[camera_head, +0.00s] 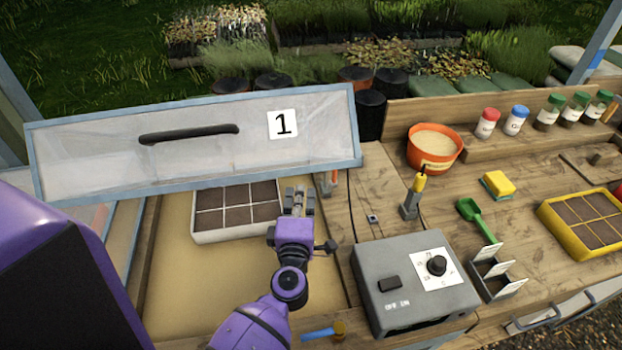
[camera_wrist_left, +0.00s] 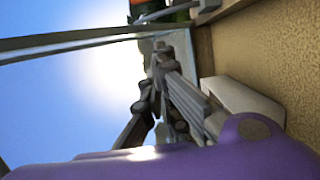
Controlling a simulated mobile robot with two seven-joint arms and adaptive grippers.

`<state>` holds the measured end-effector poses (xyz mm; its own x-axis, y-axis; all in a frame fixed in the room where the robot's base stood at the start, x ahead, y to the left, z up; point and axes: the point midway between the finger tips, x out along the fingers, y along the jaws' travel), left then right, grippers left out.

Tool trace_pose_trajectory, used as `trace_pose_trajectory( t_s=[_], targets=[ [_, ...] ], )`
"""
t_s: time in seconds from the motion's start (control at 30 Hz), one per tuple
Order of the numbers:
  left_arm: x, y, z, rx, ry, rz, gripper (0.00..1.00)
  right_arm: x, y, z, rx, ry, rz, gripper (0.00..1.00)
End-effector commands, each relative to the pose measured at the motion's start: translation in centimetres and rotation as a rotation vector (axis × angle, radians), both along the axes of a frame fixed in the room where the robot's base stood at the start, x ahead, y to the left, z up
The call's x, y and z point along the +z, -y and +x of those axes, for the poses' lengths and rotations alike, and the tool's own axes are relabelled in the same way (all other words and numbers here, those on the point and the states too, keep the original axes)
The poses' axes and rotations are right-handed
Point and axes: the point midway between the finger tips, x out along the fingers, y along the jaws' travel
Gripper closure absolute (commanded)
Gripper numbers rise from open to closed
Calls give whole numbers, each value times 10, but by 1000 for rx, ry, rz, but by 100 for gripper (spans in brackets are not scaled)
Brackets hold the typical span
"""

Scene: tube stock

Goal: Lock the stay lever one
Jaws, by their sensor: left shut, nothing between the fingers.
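The cold-frame lid marked 1 (camera_head: 200,140) stands raised in the head view, with a black handle on its face. A small orange-handled piece (camera_head: 331,182) sits at the frame's right side, just under the lid; it may be stay lever one, but I cannot tell whether it is locked. My left gripper (camera_head: 299,192) is just left of it, over the frame, shut with nothing held. In the left wrist view the grey gripper fingers (camera_wrist_left: 158,60) point away from the camera. Any contact with the orange piece is unclear. My right gripper is not in view.
A seed tray (camera_head: 205,236) lies on the sand below the lid. A grey box with a knob (camera_head: 412,285) stands right of my arm. A yellow-topped post (camera_head: 411,205), an orange pot (camera_head: 434,148) and a green trowel (camera_head: 478,220) are further right.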

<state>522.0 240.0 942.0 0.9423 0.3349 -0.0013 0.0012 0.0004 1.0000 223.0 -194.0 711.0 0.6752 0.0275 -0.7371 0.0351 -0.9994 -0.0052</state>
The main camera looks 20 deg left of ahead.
Motion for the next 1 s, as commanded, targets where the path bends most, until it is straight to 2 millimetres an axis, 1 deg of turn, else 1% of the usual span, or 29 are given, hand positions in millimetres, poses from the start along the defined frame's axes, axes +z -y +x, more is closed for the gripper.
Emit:
trace_pose_trajectory(
  t_s=[0.17, 0.23, 0.37, 0.5, 0.53, 0.6, 0.7, 0.83, 1.0],
  targets=[
    [6, -9, 28, -1, 8, 3, 100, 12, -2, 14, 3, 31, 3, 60],
    [6, -14, 42, -1, 8, 3, 100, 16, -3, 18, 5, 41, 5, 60],
    [5, -24, 69, -1, 7, 4, 100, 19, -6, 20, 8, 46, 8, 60],
    [3, -34, 94, 0, 3, 3, 100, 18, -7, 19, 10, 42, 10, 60],
    [2, -24, 92, -3, 2, -2, 100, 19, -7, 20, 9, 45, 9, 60],
    [3, -13, 91, -1, 3, -2, 100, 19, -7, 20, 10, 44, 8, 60],
    [3, -2, 91, 1, 3, 0, 100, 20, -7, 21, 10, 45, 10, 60],
    [2, 6, 90, 0, 2, 1, 100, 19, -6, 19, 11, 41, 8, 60],
    [1, 8, 90, 1, 1, 0, 100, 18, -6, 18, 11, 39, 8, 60]
  ],
)
